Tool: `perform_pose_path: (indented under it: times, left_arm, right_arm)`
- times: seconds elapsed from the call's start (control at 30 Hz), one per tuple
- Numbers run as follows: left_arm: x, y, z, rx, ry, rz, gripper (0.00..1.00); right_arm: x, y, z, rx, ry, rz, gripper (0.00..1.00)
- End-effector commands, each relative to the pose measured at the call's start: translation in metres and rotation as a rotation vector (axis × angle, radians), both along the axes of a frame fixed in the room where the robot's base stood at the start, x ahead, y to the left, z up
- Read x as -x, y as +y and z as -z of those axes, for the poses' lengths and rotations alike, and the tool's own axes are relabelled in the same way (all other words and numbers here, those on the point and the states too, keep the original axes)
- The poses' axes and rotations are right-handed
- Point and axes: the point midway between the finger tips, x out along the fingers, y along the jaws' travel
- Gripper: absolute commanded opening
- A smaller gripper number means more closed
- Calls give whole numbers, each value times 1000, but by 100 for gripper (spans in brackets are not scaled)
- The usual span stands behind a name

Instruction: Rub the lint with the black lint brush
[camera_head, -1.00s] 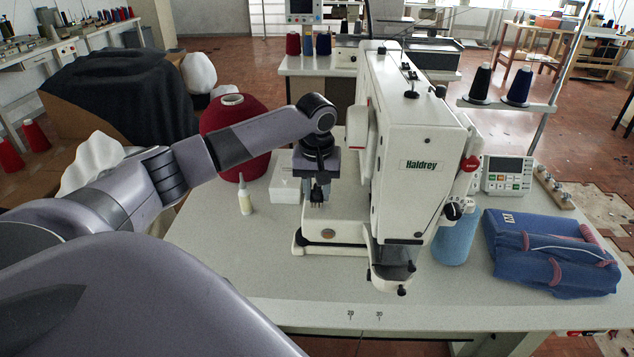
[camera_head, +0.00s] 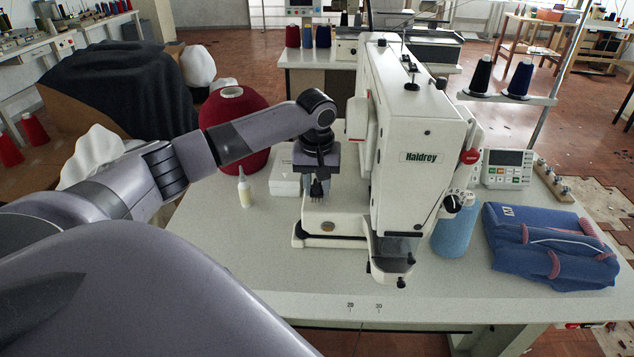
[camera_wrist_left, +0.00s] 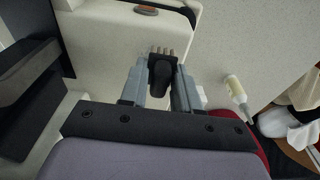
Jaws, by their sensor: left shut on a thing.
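My left gripper (camera_head: 317,187) points down over the white bed of the sewing machine (camera_head: 425,185), left of the machine's head. It is shut on the black lint brush (camera_wrist_left: 160,78), which shows between the two grey fingers in the left wrist view. The brush's short pale bristles (camera_wrist_left: 162,51) point toward the white machine bed (camera_wrist_left: 130,30); whether they touch it I cannot tell. I cannot make out any lint; it may be hidden or too small. My right gripper is not in view.
A small bottle (camera_head: 244,188), a white box (camera_head: 285,180) and a red thread cone (camera_head: 226,115) stand left of the machine. A blue cone (camera_head: 455,232) and folded blue cloth (camera_head: 550,248) lie right. The front left tabletop (camera_head: 270,255) is clear.

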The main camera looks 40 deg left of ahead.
Motion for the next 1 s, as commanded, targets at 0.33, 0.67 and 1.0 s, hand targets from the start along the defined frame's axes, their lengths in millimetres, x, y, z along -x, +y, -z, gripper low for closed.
perform_pose_path:
  times: [0.33,0.67,1.0]
  left_arm:
    - [0,0,7,0,0,0,0]
    - [0,0,14,0,0,0,0]
    - [-14,-17,12,2,0,1,0]
  right_arm:
    - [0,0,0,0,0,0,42]
    - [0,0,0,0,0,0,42]
    - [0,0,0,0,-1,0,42]
